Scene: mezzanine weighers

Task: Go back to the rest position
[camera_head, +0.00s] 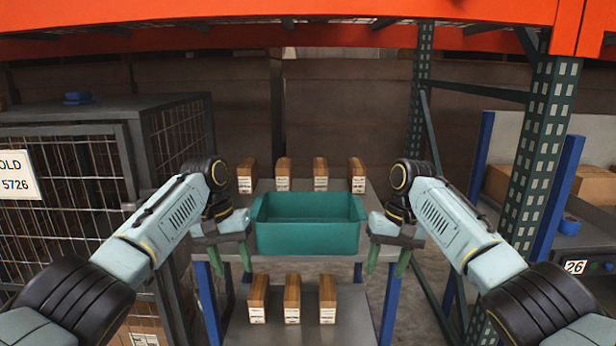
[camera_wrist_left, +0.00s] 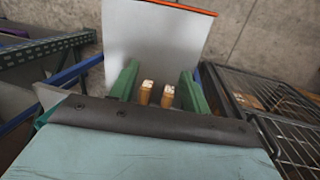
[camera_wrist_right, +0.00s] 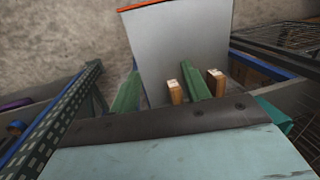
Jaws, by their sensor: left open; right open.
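My left gripper (camera_head: 231,262) is open and empty, just left of the teal bin, with its fingers pointing down. My right gripper (camera_head: 387,262) is open and empty, just right of the bin, also pointing down. In the left wrist view the green fingers (camera_wrist_left: 160,85) stand apart with nothing between them. In the right wrist view the fingers (camera_wrist_right: 160,90) are also apart. The teal bin (camera_head: 307,238) stands upright on the upper shelf between the grippers. Whether either gripper touches it I cannot tell.
Several brown boxes with white labels stand on the upper shelf (camera_head: 270,184) behind the bin and on the lower shelf (camera_head: 350,322). A wire cage (camera_head: 70,185) stands on the left. A green perforated post (camera_head: 532,150) stands on the right. An orange beam (camera_head: 300,10) crosses the top.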

